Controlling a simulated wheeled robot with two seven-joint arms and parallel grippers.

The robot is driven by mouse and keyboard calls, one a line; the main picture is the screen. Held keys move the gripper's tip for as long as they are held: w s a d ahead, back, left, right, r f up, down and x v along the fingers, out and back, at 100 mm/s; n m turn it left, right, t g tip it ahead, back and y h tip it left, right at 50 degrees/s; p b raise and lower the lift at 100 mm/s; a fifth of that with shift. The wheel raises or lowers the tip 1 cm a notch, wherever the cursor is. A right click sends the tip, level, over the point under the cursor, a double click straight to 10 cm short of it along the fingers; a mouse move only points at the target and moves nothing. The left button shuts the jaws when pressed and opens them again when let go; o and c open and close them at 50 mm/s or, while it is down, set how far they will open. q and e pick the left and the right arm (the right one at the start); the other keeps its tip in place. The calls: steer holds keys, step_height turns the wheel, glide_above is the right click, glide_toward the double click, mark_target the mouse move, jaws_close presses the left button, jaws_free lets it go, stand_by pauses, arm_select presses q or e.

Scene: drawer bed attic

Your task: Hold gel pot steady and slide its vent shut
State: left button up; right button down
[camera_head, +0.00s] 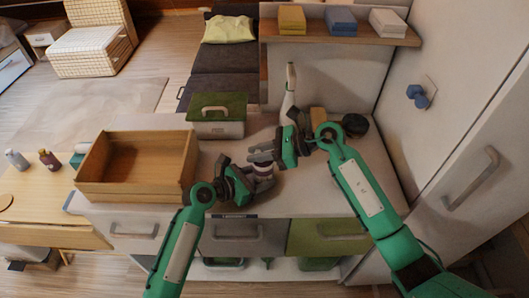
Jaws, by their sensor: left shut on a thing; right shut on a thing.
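The gel pot (262,169) is a small pale pot with a dark purplish band, standing on the counter in the middle of the head view. My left gripper (259,184) is shut on its lower part from the front left. My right gripper (264,153) is shut at its top from the upper right. The fingers of both grippers hide much of the pot. The vent is too small and too covered for me to tell its position.
An open wooden box (135,193) stands left on the counter (310,190). A green-lidded container (218,117) and a white bottle (290,86) stand behind the pot. A dark round object (355,125) sits at the back right. The counter's front edge is close below.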

arm_select(q)
steer(key=shift+s+d, duration=0.1)
steer(key=shift+d, duration=0.05)
arm_select(e)
steer(key=c, duration=1.3)
jaws_free()
steer(key=v, duration=1.2)
arm_select(q)
steer(key=o, duration=1.2)
